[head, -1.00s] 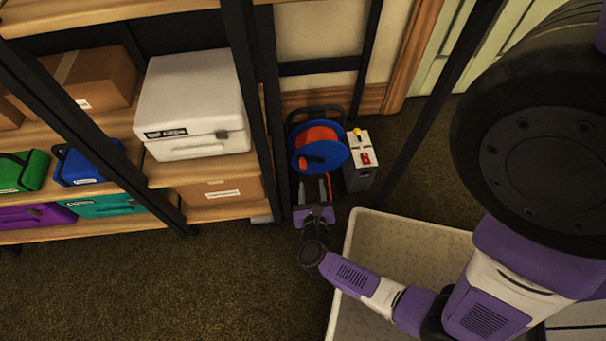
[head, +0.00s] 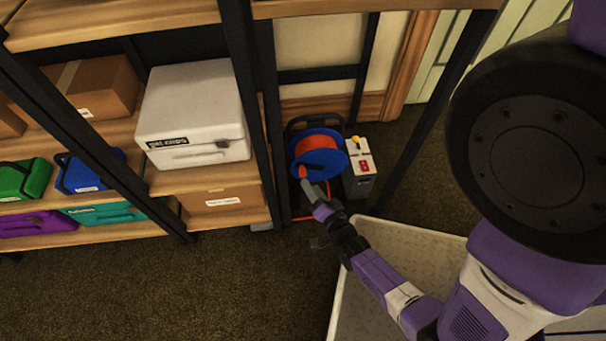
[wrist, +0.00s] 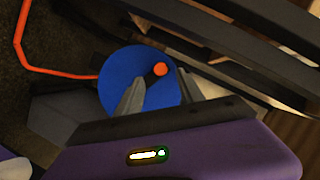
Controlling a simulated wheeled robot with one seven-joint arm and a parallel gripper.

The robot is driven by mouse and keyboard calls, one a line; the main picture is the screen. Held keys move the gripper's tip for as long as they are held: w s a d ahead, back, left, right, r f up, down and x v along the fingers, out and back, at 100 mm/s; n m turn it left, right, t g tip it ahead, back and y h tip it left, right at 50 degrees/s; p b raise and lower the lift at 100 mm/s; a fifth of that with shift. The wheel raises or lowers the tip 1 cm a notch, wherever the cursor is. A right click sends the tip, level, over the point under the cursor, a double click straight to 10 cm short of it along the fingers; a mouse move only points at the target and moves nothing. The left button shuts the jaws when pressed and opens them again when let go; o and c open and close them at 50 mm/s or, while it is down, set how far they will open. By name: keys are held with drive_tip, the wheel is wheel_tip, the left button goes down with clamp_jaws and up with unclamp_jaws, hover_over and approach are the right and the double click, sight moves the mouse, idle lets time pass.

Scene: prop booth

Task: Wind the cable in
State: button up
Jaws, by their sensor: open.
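The cable reel (head: 335,162) stands on the floor beyond the shelving, with a blue disc and orange cable wound on it. Its blue disc (wrist: 120,70) fills the middle of the wrist view. The orange crank knob (wrist: 160,69) shows end-on between my fingertips. My gripper (wrist: 158,82) is open, one finger on each side of the knob; whether either touches it I cannot tell. In the head view my gripper (head: 309,185) reaches the lower front of the reel. Loose orange cable (wrist: 18,42) runs along the floor to the disc.
A grey box (head: 359,180) with a yellow knob and red switch stands close right of the reel. Black shelf posts (head: 268,120) rise on the left and right. A pale tray-like surface (head: 400,240) lies under my arm. Open carpet (head: 150,290) lies front left.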

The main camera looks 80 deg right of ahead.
sight(304, 176)
drive_tip(key=b+x, duration=0.2)
drive_tip(key=x, duration=0.5)
drive_tip(key=shift+d, duration=0.15)
clamp_jaws()
idle(1.2)
